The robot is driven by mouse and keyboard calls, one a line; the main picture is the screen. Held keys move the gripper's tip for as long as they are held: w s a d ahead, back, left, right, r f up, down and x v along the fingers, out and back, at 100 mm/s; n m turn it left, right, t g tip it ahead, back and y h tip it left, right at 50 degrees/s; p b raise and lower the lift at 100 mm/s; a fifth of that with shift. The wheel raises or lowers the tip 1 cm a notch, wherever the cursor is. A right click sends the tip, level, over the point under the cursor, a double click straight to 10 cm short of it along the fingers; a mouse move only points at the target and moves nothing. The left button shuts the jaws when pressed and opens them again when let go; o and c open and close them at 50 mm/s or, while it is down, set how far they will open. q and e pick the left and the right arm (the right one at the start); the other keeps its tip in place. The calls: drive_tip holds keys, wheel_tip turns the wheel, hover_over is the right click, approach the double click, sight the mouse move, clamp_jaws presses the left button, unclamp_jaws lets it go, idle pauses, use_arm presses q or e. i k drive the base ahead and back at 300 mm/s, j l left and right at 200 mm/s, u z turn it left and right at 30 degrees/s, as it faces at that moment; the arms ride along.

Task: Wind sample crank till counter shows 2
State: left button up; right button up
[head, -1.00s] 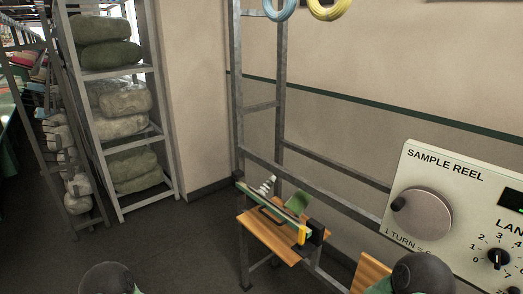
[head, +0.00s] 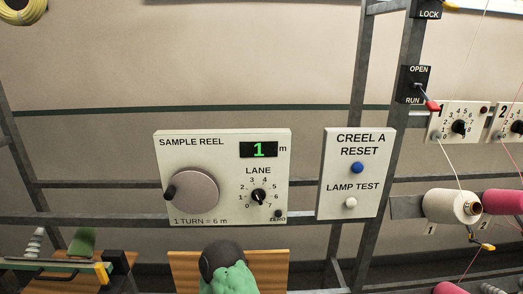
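The sample reel panel (head: 225,213) stands left of the middle in the head view, fixed to a grey frame. Its crank is a round grey disc (head: 198,187) with a dark knob (head: 169,192) at the disc's left edge. The counter (head: 259,150) shows a green 1 with "m" beside it. Text under the disc reads 1 TURN = 6 m. A lane dial (head: 259,196) and a small dark ZERO button (head: 278,213) are on the same panel.
A CREEL A RESET panel (head: 330,208) with a blue button (head: 357,168) and white lamp test button (head: 350,202) is to the right. An OPEN/RUN switch (head: 415,88), numbered dials and yarn cones (head: 452,206) are farther right. A wooden shelf (head: 184,270) is below the reel panel.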

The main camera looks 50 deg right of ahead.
sight(194, 191)
drive_tip(key=z, duration=1.45)
